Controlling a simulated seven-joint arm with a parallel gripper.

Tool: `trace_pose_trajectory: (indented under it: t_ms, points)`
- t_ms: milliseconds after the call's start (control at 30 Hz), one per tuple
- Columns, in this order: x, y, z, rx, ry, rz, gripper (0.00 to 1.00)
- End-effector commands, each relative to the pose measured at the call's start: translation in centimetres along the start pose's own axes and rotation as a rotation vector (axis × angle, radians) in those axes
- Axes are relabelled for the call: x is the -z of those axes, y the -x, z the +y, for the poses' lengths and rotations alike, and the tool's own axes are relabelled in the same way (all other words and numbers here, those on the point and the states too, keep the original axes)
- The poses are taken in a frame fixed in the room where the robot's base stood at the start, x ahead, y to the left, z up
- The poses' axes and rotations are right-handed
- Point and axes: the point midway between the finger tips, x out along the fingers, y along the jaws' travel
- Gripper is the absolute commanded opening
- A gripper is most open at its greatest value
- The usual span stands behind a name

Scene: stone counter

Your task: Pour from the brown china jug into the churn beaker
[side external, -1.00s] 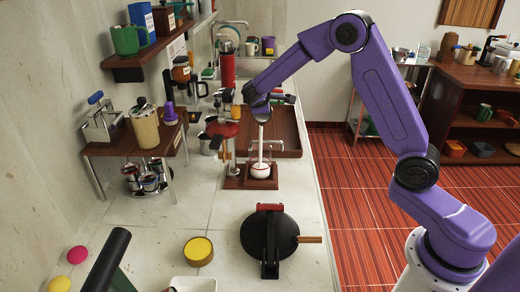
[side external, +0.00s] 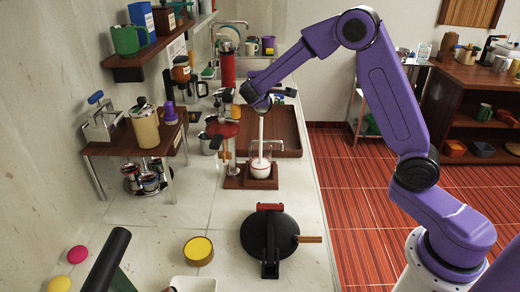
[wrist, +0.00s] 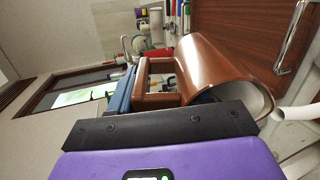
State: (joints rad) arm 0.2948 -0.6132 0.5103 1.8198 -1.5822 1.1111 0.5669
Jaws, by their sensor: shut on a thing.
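The brown china jug (wrist: 215,65) is in my gripper (wrist: 160,92), which is shut on its handle in the wrist view. The jug lies tilted, its pale-lined mouth facing the lower right of that view. In the side external view my gripper (side external: 262,98) is above and behind the churn; I cannot make out the jug there. The churn beaker (side external: 261,169) is clear with white in its lower part, on a small wooden base. A white rod (side external: 261,135) rises from it. A white curved piece (wrist: 300,112) is close to the jug's mouth; I cannot tell if they touch.
A wooden stand with a red-brown round top (side external: 222,129) is just left of the churn. A wooden tray (side external: 285,150) lies behind it. A black round iron (side external: 268,236) and a yellow-topped tin (side external: 198,250) are in front. A wooden shelf (side external: 170,140) is at left.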

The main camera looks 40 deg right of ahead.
Motion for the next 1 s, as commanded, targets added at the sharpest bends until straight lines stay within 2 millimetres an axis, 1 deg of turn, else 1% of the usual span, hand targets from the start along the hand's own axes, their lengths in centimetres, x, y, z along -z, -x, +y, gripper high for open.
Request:
trace_pose_trajectory:
  t_ms: [167, 233, 300, 367, 400, 567, 833, 1000]
  points:
    - [0.1, 0.1, 0.1, -0.003, 0.0, 0.001, 0.0]
    - [0.1, -0.8, -0.3, 0.036, -0.002, 0.005, 0.0]
    - [0.5, -2.5, -3.6, 0.159, 0.001, 0.018, 0.0]
    - [0.8, -3.9, -6.2, 0.262, -0.001, 0.032, 0.0]
    - [1.1, -4.8, -8.0, 0.331, -0.002, 0.042, 0.0]
    - [1.4, -5.3, -8.7, 0.467, -0.007, 0.068, 0.0]
    - [1.3, -5.5, -8.7, 0.491, -0.003, 0.071, 0.0]
    - [1.3, -5.7, -8.5, 0.535, -0.005, 0.077, 0.0]
